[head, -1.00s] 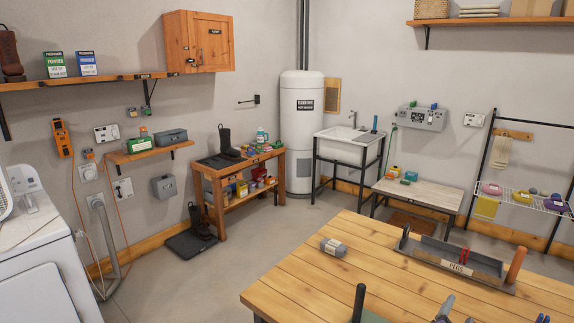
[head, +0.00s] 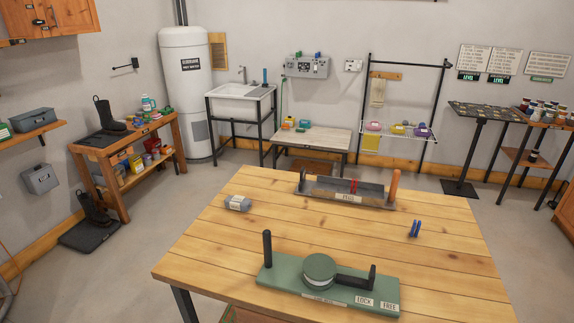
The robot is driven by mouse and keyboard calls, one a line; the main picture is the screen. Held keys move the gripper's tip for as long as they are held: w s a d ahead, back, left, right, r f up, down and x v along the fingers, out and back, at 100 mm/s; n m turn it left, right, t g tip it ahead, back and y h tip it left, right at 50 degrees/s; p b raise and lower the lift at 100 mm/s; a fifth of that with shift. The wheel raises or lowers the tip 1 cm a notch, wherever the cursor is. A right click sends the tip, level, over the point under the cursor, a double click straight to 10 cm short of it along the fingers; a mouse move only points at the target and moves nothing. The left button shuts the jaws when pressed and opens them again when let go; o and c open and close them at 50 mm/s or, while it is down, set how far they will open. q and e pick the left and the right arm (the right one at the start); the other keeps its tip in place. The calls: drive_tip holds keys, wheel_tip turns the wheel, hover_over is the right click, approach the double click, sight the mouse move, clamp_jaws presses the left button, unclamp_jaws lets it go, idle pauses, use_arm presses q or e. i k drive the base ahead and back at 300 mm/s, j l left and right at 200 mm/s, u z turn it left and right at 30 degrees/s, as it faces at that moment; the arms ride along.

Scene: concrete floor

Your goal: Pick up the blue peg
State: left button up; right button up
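A small blue peg (head: 415,228), shaped like a clothes peg, is on the right part of the wooden table. It stands apart from other things, to the right of the green fixture and in front of the tray's right end. A grey tray (head: 325,192) with a white label lies near the table's far edge. A red peg (head: 354,186) shows at the tray. Neither of my grippers is in view.
The wooden table (head: 215,260) also holds a green fixture (head: 385,293) with a dark post, round drum and lever, marked LOCK and FREE. A grey roll (head: 237,203) lies at the left. An orange handle (head: 394,186) rises at the tray's right end. Bare wood surrounds the blue peg.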

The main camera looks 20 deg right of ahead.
sight(414, 226)
drive_tip(key=z, duration=1.85)
drive_tip(key=i+l, duration=0.4)
drive_tip(key=i+l+u, duration=0.1)
drive_tip(key=u, duration=0.25)
drive_tip(key=l+u, duration=0.35)
drive_tip(key=i+l+u, duration=0.1)
drive_tip(key=u, duration=0.2)
drive_tip(key=l+u, duration=0.1)
drive_tip(key=u, duration=0.45)
